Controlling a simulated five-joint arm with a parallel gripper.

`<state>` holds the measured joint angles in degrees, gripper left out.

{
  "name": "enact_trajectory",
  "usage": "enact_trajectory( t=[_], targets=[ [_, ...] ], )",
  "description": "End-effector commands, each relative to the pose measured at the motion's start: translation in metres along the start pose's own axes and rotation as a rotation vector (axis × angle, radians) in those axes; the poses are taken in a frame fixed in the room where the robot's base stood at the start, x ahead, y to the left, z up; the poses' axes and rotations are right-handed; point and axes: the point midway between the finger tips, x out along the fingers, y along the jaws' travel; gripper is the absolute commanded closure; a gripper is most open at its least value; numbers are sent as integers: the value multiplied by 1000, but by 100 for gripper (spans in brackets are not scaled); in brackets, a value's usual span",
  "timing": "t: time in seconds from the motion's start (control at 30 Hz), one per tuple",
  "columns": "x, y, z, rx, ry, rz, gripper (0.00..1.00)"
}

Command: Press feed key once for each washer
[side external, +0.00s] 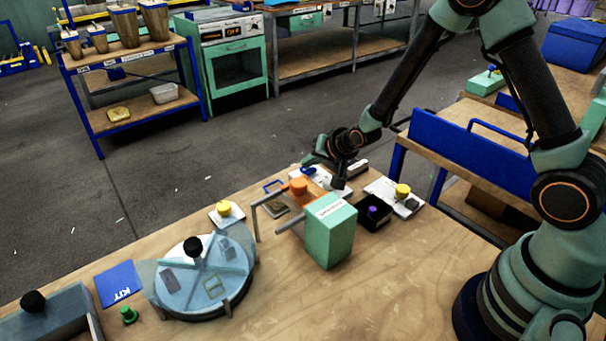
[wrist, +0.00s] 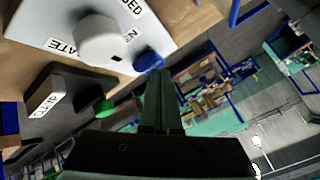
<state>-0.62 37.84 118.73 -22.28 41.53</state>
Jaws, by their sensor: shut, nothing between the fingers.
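A blue key (wrist: 148,58) sits on a white panel (wrist: 165,15) whose partly hidden labels end in "EED" or similar and "ATE". In the side view the blue key (side external: 308,170) lies behind the orange-topped press. My gripper (wrist: 160,75) is shut and empty, its green fingertips right beside the key in the wrist view. I cannot tell whether they touch it. In the side view my gripper (side external: 314,159) hangs low over the panel. No washer can be made out for sure; the round clear-lidded tray (side external: 228,305) holds small greyish square pieces.
A white knob (wrist: 100,40) and a dark box (wrist: 48,108) with a green button (wrist: 104,107) are near the fingers.

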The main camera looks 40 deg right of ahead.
Motion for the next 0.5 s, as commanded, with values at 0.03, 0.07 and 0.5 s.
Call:
enact_trajectory(
  t=[0.03, 0.07, 0.5],
  targets=[
    [-2, -1, -2, 0, 0, 0, 100],
    [-3, -2, -2, 0, 1, -1, 100],
    [-9, -6, -6, 0, 0, 0, 100]
  ],
)
